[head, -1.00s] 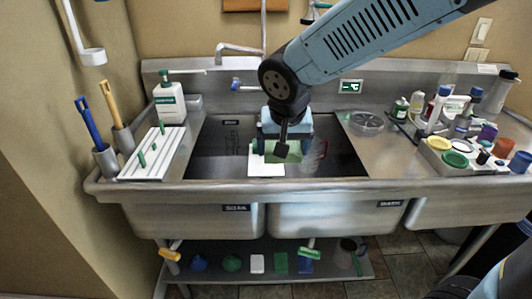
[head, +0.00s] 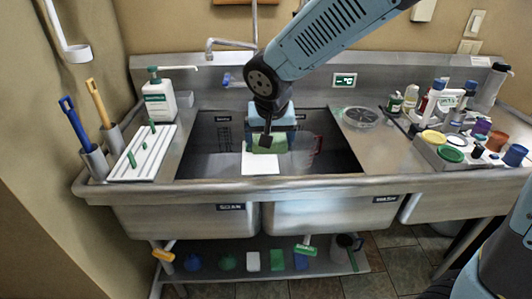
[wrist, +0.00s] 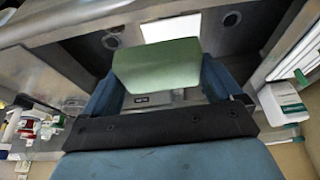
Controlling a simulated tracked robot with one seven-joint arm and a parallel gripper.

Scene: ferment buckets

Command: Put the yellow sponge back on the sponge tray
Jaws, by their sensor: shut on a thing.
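My gripper (head: 268,138) is shut on a sponge (head: 266,146), held over the sink just behind a white flat tray (head: 260,165). In the wrist view, the sponge (wrist: 156,66) sits between the two blue fingers of my gripper (wrist: 160,82). Its visible face is green; I see no yellow side. The white tray also shows in the wrist view (wrist: 171,27), beyond the sponge and partly covered by it. In the head view the sponge overlaps the tray's back edge; I cannot tell the height of the gap between them.
A white ribbed rack (head: 139,165) with green pegs stands left of the sink, near a white soap bottle (head: 159,99). A caddy (head: 437,155) and several bottles crowd the right counter. A glass dish (head: 360,117) lies right of the sink. The lower shelf (head: 320,262) holds several cleaning things.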

